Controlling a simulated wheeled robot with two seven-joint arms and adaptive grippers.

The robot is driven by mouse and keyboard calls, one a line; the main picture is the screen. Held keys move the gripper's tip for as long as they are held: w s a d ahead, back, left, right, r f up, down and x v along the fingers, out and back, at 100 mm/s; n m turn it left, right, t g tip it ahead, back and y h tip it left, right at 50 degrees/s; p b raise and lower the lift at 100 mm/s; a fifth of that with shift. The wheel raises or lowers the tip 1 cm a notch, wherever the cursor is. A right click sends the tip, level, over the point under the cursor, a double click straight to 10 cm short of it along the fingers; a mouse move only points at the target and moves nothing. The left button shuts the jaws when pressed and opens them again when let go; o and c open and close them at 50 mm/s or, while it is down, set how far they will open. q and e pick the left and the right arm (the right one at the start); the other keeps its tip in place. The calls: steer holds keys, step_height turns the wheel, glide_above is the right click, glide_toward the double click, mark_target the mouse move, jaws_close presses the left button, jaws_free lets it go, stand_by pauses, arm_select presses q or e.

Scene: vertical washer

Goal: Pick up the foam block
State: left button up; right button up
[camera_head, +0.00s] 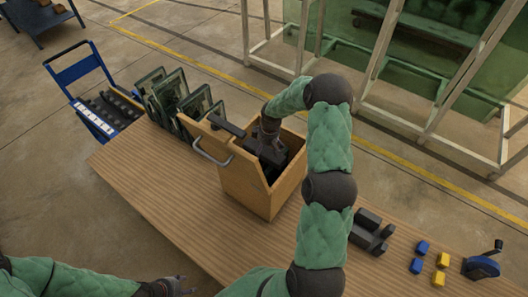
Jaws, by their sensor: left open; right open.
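A wooden box (247,190) with a slanted front edge and a metal handle stands on the table. My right arm reaches over it from the front, and my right gripper (270,150) is down inside the box opening, open. Dark shapes around the gripper in the box blend with it, so I cannot tell whether a foam block lies there. Dark grey blocks (370,232) lie on the table to the right of the box; I cannot tell whether one of them is the foam block. My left gripper (176,287) is open and empty at the bottom edge, away from the box.
The wooden table (160,190) is clear at left. Green-framed panels (176,98) stand behind the box. Small blue (422,247) and yellow blocks (443,260) and a blue crank device (482,264) sit at right. A blue cart (90,90) stands beyond the table.

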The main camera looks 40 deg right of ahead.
steer(key=shift+f, duration=0.25)
steer(key=c, duration=1)
